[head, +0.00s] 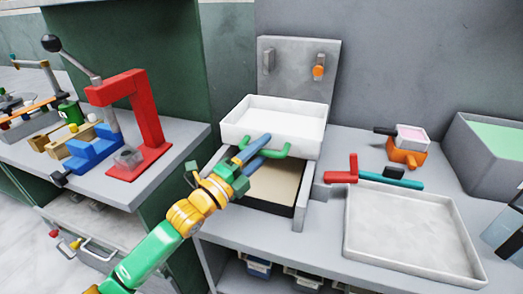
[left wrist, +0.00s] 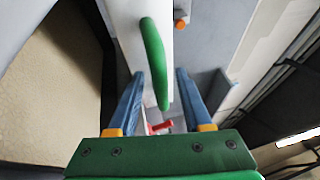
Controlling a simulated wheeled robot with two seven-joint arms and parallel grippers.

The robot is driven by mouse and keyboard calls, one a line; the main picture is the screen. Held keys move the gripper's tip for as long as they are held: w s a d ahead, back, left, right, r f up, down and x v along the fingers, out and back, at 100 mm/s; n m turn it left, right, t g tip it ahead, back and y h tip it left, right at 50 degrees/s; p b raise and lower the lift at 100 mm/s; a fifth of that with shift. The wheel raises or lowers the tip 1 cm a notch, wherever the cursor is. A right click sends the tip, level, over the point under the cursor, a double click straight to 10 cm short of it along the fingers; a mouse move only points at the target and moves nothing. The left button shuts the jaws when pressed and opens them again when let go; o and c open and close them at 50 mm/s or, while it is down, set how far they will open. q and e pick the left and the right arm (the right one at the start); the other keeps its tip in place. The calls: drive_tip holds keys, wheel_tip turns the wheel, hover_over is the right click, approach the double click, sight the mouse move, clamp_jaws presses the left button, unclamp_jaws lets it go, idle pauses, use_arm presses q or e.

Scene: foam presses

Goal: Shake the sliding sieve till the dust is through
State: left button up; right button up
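The sliding sieve (head: 272,125), a white open box, sits on a grey stand. A green handle (head: 284,151) sticks out of its front, and this handle also shows in the left wrist view (left wrist: 154,62). Under the sieve is a dark-edged tray (head: 275,186) with a tan floor or tan dust in it. My left gripper (head: 264,145) is at the sieve's front. Its two blue fingers are open, one on each side of the green handle, with gaps showing in the left wrist view. I cannot make out any dust inside the sieve. My right gripper is not in view.
A flat white tray (head: 410,232) lies at the right, with red and teal tools (head: 385,176) behind it. An orange block (head: 405,152) and a grey bin (head: 485,150) stand farther back. A red press (head: 135,120) stands on the left bench.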

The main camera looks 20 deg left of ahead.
use_arm(q)
drive_tip(key=b+v, duration=0.1)
drive_tip(key=v, duration=0.6)
idle(0.3)
drive_tip(key=shift+f, duration=0.1)
